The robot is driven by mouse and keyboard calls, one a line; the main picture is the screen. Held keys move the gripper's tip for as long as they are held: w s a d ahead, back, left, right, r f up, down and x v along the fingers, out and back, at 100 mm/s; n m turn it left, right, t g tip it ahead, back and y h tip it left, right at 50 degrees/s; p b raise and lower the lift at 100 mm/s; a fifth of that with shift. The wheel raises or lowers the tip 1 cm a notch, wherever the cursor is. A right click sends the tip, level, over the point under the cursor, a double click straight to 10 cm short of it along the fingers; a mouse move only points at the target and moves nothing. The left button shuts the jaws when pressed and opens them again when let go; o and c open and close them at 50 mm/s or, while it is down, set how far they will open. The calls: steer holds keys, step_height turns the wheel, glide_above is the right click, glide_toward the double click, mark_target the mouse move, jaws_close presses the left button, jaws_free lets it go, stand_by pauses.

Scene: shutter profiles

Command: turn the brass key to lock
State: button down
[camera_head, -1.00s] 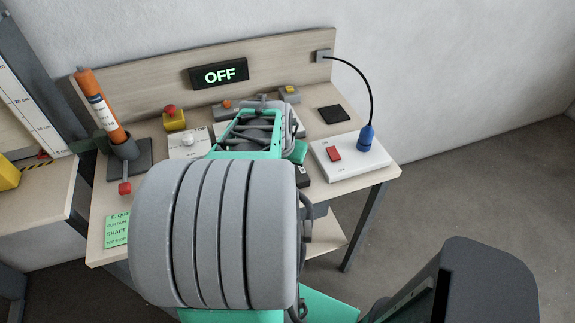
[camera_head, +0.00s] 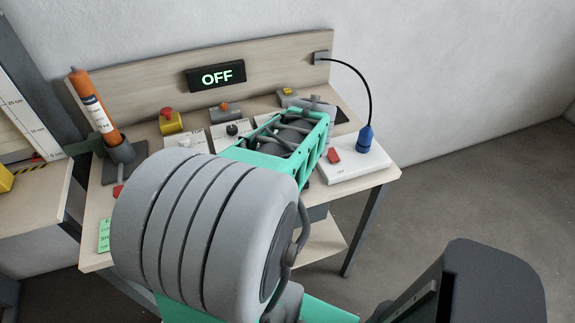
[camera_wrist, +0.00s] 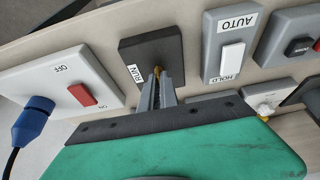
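The brass key (camera_wrist: 157,71) shows in the wrist view on a dark square plate (camera_wrist: 145,47) with a RUN label. My gripper (camera_wrist: 159,78) is at the key, its two grey fingers close together with the brass between or just behind their tips. I cannot tell whether the fingers press on it. In the head view the dark plate (camera_head: 341,116) is mostly hidden behind my gripper, and the key is not visible there.
A white box with a red rocker (camera_wrist: 82,95) and blue plug (camera_wrist: 33,125) stands beside the plate. A grey AUTO/HOLD switch (camera_wrist: 232,57) is on its other side. The OFF display (camera_head: 216,77) is on the back panel. An orange cylinder (camera_head: 95,107) stands at left.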

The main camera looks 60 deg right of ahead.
stand_by(0.4)
steer(key=c, duration=1.6)
jaws_free()
steer(key=shift+r, duration=0.1)
steer(key=v, duration=0.7)
steer(key=shift+s+a+r, duration=0.1)
steer(key=shift+r, duration=0.2)
